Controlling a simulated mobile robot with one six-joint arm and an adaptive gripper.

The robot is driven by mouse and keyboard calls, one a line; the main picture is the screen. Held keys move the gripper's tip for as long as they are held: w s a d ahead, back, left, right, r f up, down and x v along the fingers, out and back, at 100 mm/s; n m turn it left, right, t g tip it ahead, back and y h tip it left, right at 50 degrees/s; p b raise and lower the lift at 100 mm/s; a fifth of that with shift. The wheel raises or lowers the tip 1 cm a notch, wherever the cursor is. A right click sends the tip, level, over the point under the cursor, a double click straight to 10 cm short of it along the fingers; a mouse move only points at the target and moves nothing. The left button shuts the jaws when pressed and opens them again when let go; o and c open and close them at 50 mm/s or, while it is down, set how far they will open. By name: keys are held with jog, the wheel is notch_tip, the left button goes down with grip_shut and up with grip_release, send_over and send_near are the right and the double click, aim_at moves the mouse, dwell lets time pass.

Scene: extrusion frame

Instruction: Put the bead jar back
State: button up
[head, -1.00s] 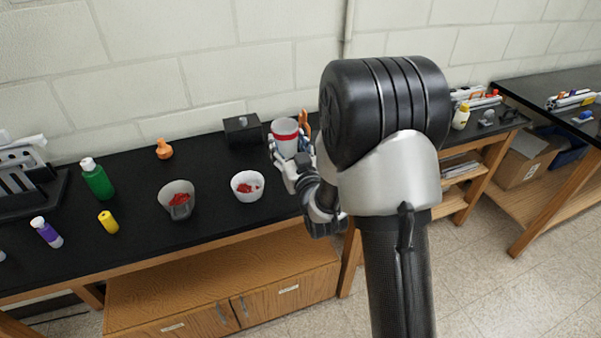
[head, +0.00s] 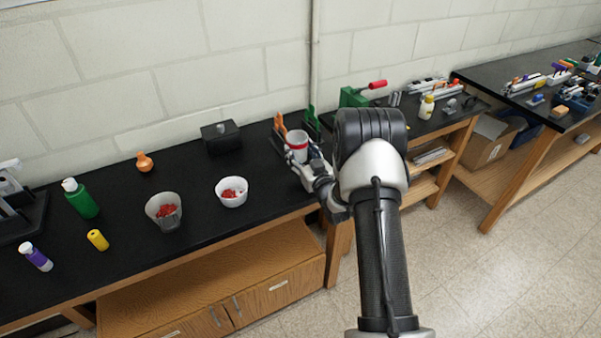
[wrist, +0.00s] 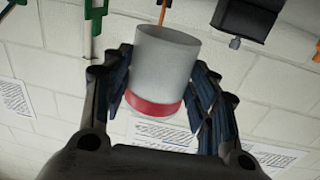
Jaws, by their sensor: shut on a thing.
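The bead jar (head: 297,148) is a pale grey cylinder with a red band. My gripper (head: 301,166) is shut on it at the back of the black counter, right of the black box. In the wrist view the bead jar (wrist: 167,62) stands between the two dark finger pads of my gripper (wrist: 162,95), with the red band near the palm. In the head view the jar is upright. Whether its base touches the counter is hidden by the gripper. Its contents are not visible.
Orange (head: 280,124) and green (head: 312,122) upright tools stand close behind the jar. A black box (head: 221,137), a white bowl (head: 220,198) and a grey cup (head: 153,215) with red pieces stand to the left. Bare counter lies between the box and jar.

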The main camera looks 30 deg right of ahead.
jog(key=shift+f+b, duration=0.7)
jog(key=shift+f, duration=2.7)
jog(key=shift+f, duration=0.15)
jog(key=o, duration=1.1)
